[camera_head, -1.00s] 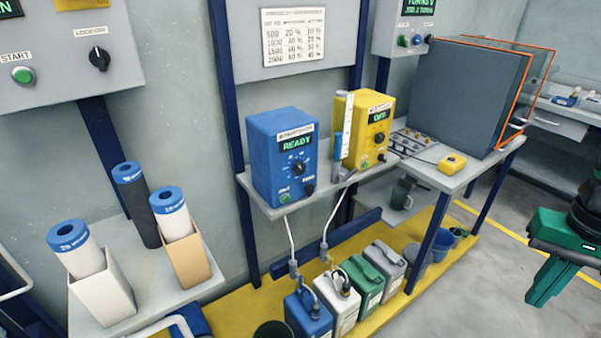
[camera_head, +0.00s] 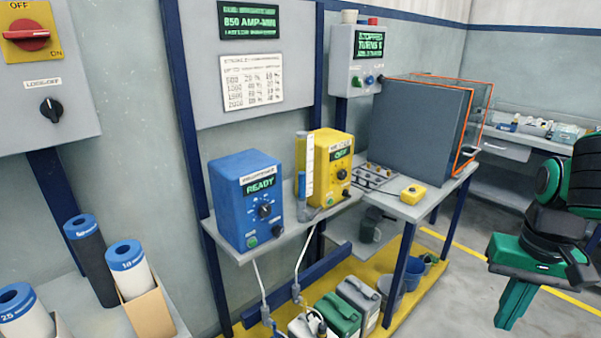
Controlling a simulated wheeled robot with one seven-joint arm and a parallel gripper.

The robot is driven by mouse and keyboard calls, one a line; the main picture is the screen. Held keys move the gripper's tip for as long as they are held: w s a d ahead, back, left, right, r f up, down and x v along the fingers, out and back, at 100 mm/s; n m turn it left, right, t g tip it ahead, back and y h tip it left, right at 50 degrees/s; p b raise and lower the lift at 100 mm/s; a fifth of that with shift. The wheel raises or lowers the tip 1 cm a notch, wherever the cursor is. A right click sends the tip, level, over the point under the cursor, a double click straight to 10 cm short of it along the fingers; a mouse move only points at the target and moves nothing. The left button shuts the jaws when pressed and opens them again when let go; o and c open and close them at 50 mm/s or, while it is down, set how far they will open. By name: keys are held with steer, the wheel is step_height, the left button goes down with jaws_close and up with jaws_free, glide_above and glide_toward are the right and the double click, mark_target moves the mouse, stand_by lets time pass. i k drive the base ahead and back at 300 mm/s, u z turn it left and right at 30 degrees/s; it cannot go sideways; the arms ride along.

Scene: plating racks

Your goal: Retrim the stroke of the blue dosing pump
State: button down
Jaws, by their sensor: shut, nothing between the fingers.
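The blue dosing pump (camera_head: 228,207) stands on a grey shelf left of the yellow pump (camera_head: 316,155). Its green display (camera_head: 260,186) reads READY. On its front are a black round dial (camera_head: 265,211) with a pale pointer, a green button (camera_head: 252,242) and a small black knob (camera_head: 278,230). The dial's scale is too small to read. My gripper (camera_head: 506,316) hangs at the right, green, fingers pointing down, shut and empty. It is far to the right of the pump, touching nothing.
A stroke chart (camera_head: 252,82) hangs above the pump, below a display (camera_head: 249,20) reading 850 AMP-MIN. A clear tube (camera_head: 306,168) stands between the pumps. A yellow button box (camera_head: 413,194) and grey tank (camera_head: 415,130) are on the right bench. Rolls stand at left; jugs are below.

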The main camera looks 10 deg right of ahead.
mark_target(264, 210)
steer(key=u, duration=0.65)
steer(key=k, duration=0.85)
steer(key=z, duration=0.25)
steer(key=i, duration=0.5)
steer(key=u, duration=0.05)
